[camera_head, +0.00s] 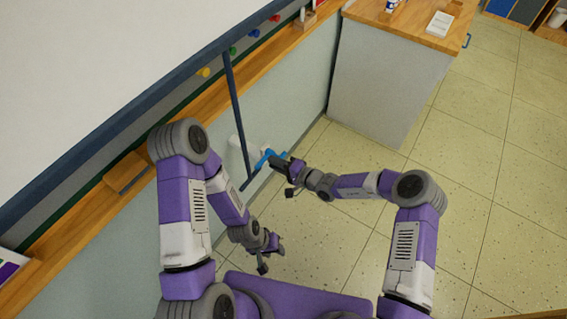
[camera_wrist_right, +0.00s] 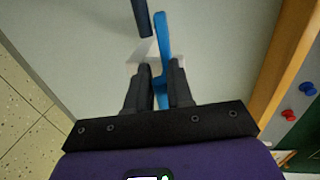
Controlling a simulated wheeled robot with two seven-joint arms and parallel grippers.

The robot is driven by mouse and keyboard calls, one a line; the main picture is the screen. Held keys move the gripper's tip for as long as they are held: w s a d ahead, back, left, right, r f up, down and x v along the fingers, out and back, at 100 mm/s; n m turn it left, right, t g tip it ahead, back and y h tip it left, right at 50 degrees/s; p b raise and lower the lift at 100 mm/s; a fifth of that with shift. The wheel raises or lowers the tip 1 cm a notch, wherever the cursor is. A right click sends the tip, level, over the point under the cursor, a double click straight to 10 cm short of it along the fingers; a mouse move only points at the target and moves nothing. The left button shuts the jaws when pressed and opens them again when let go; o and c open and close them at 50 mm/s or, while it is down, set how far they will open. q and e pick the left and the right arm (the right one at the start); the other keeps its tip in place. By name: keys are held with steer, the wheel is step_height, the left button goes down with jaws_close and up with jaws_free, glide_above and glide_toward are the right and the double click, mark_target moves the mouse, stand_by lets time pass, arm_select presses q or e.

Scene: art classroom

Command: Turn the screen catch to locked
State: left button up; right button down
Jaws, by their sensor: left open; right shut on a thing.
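The screen catch is a bright blue lever (camera_head: 261,161) at a pale mount on the wall below the wooden rail. In the right wrist view the lever (camera_wrist_right: 162,35) runs up from between my fingers, in front of a white block (camera_wrist_right: 143,52). My right gripper (camera_head: 286,163) is shut on the blue lever; its fingers (camera_wrist_right: 160,80) stand on either side of it. My left gripper (camera_head: 268,256) is open and empty, low and apart from the catch. Any locked marking is too small to see.
A dark blue bar (camera_head: 237,110) hangs from the white screen's (camera_head: 90,70) lower edge, close to the catch. A wooden rail (camera_head: 262,62) runs along the wall. A wood-topped cabinet (camera_head: 375,80) stands at the back. The tiled floor (camera_head: 470,180) at right is clear.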

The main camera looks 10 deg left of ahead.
steer(key=shift+d+f, duration=0.1)
steer(key=c, duration=1.2)
jaws_free()
steer(key=p+v, duration=0.2)
steer(key=v, duration=0.5)
steer(key=shift+s+d, duration=0.1)
steer(key=shift+d, duration=0.1)
